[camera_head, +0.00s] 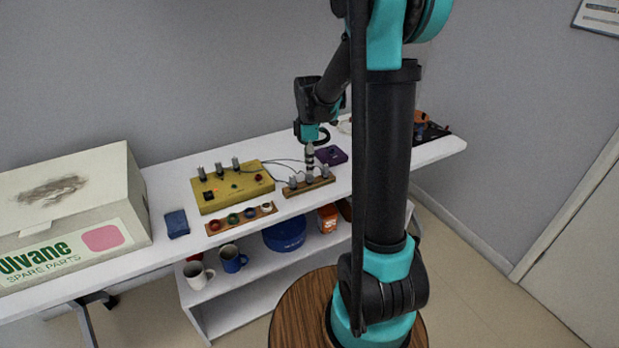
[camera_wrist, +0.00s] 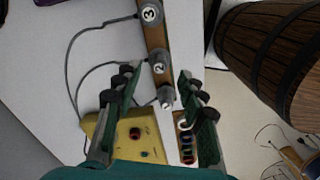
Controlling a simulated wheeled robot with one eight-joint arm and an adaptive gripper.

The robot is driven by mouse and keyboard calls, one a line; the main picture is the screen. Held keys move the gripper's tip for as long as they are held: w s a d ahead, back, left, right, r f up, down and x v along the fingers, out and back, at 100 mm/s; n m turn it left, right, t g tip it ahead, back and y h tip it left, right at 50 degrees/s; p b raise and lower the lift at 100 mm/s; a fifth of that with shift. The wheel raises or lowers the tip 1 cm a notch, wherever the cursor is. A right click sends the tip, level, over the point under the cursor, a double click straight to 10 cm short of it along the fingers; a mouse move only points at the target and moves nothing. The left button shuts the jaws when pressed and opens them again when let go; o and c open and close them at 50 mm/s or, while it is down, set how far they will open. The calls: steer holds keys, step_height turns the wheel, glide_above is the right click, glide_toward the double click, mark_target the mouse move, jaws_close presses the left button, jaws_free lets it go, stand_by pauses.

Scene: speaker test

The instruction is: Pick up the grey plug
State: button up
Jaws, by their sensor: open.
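Several grey plugs with cables stand in a row on a narrow wooden holder (camera_head: 309,188). In the wrist view they carry number marks: plug 3 (camera_wrist: 151,14) at the top, plug 2 (camera_wrist: 158,67) in the middle, and a third (camera_wrist: 166,96) lower down, its number too blurred to read. My gripper (camera_wrist: 157,78) is open, with its fingers on either side of the middle and lower plugs as seen from the wrist. In the head view my gripper (camera_head: 310,157) points down just above the middle of the row. Whether it touches any plug cannot be told.
A yellow box (camera_head: 235,187) with upright grey parts stands left of the holder, cables running between. A strip of coloured round pieces (camera_head: 240,219) lies in front. A purple box (camera_head: 331,155) is behind right, a blue block (camera_head: 177,223) and large carton (camera_head: 70,210) at left.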

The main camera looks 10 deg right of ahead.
mark_target(310, 178)
steer(key=shift+d+f, duration=0.15)
steer(key=shift+f, duration=2.45)
steer(key=c, duration=0.8)
steer(key=shift+r, duration=0.1)
step_height(310, 178, up, 20)
steer(key=shift+r, duration=1.9)
